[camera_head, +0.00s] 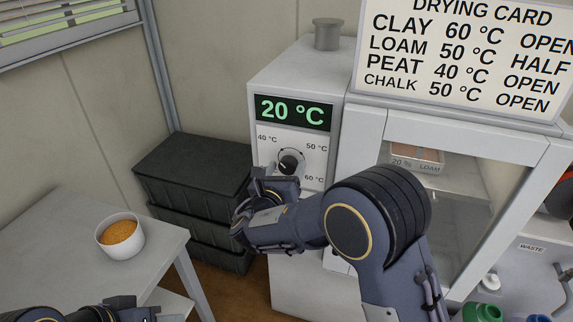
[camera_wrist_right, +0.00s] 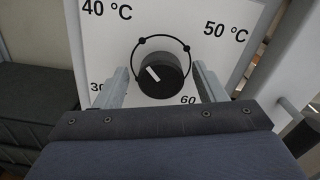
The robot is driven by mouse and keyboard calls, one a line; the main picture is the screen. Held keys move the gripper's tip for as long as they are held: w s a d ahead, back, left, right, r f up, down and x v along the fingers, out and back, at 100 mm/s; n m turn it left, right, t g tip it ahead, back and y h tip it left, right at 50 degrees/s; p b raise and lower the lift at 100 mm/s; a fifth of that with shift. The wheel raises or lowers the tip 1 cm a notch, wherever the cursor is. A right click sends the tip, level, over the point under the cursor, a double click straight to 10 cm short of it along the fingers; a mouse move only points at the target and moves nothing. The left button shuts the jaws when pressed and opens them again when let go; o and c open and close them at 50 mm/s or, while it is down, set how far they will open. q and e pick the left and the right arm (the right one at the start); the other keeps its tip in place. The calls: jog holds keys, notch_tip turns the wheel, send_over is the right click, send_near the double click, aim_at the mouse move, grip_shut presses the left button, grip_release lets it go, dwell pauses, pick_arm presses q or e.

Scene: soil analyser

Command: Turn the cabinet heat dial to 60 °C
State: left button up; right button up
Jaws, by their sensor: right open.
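The black heat dial (camera_head: 291,162) sits on the white cabinet panel below a green display (camera_head: 291,112) reading 20 °C. In the right wrist view the dial (camera_wrist_right: 160,74) has a white mark toward its upper left. Labels show 40 °C upper left, 50 °C upper right, 60 lower right and a partly covered 30 lower left. My right gripper (camera_head: 277,184) is at the dial's front; in its wrist view the open fingers (camera_wrist_right: 161,78) stand either side of the dial, seemingly apart from it. My left gripper (camera_head: 120,308) shows only partly at the bottom left; its fingers are unclear.
A drying card (camera_head: 465,55) stands on the cabinet, right of a grey cylinder (camera_head: 327,34). Inside the cabinet is a tray labelled loam (camera_head: 416,167). Dark stacked crates (camera_head: 190,168) stand left of it. A bowl of orange grains (camera_head: 120,236) sits on the left table (camera_head: 60,235).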

jog(key=shift+w+d, duration=0.2)
jog(key=shift+w, duration=0.3)
jog(key=shift+c, duration=0.4)
